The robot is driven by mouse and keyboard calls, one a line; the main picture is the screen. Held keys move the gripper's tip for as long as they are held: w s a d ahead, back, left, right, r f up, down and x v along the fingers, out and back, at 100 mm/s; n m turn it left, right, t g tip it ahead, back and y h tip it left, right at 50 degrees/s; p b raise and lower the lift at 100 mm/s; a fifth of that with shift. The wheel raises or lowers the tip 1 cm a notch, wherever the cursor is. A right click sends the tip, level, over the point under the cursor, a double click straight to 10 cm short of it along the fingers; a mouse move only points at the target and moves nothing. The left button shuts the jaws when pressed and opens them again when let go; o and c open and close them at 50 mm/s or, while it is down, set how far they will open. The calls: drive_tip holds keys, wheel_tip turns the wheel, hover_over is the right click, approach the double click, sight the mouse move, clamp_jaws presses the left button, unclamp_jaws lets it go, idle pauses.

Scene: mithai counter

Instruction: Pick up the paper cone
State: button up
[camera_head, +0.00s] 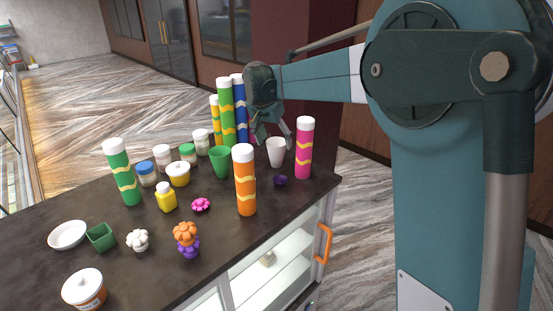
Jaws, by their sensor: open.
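A white tapered cup (276,153), which looks like the paper cone, stands upright near the back right of the dark counter (200,262). A green tapered cup (219,163) stands to its left, behind an orange tube. My gripper (273,136) points down with its fingers apart, just above and around the white cup's rim in the picture. I see nothing between the fingers. I cannot tell whether a finger touches the cup.
A pink tube (304,148) stands close to the right of the white cup, and an orange tube (245,182) to its front left. Green (226,115) and blue (240,108) tubes stand behind.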

sight(276, 154)
drive_tip(key=shift+p+x, duration=0.3)
drive_tip(key=shift+x, duration=2.3)
drive_tip(key=shift+w, duration=0.1)
drive_tip(key=c, duration=0.8)
